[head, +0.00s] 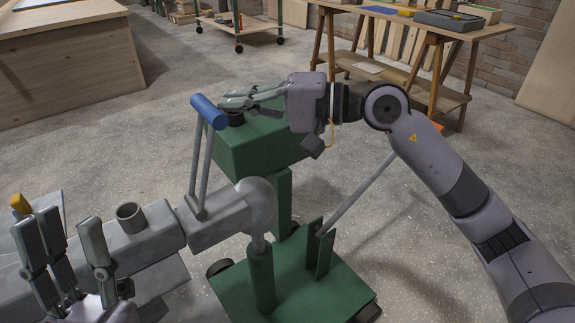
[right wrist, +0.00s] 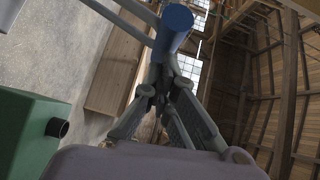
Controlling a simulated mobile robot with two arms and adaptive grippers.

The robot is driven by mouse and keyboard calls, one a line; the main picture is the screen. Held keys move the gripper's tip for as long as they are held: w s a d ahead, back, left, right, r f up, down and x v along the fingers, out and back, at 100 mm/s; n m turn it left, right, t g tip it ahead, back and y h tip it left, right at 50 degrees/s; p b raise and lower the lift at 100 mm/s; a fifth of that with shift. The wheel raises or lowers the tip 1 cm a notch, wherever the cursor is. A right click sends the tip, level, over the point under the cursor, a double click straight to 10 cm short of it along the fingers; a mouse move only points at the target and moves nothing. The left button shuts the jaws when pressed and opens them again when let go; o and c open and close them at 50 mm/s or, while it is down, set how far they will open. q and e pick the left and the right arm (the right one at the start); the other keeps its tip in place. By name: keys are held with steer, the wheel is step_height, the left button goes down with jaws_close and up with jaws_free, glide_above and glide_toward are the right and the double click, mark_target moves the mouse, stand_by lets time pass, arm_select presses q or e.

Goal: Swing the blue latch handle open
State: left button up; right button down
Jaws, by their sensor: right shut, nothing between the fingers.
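The blue latch handle (head: 208,112) is a short cylinder on top of two thin grey bars (head: 200,165). The bars rise nearly upright from a grey metal body on a green wheeled machine. The handle also shows at the top of the right wrist view (right wrist: 173,26). My right gripper (head: 224,103) is shut and empty, its fingertips just right of the handle. In the right wrist view its fingertips (right wrist: 168,66) meet just below the handle; I cannot tell whether they touch it. My left gripper (head: 69,218) is open and empty at the lower left.
A green box (head: 255,150) with a dark round cap stands under my right gripper. The green wheeled base (head: 300,285) is below. A grey cup-like fitting (head: 131,217) stands beside my left gripper. A wooden workbench (head: 440,25) is at the back right. Concrete floor between is clear.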

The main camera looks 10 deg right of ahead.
steer(key=shift+s+a, duration=0.1)
steer(key=shift+a, duration=0.05)
stand_by(0.4)
steer(key=v, duration=1.2)
steer(key=shift+r, duration=0.1)
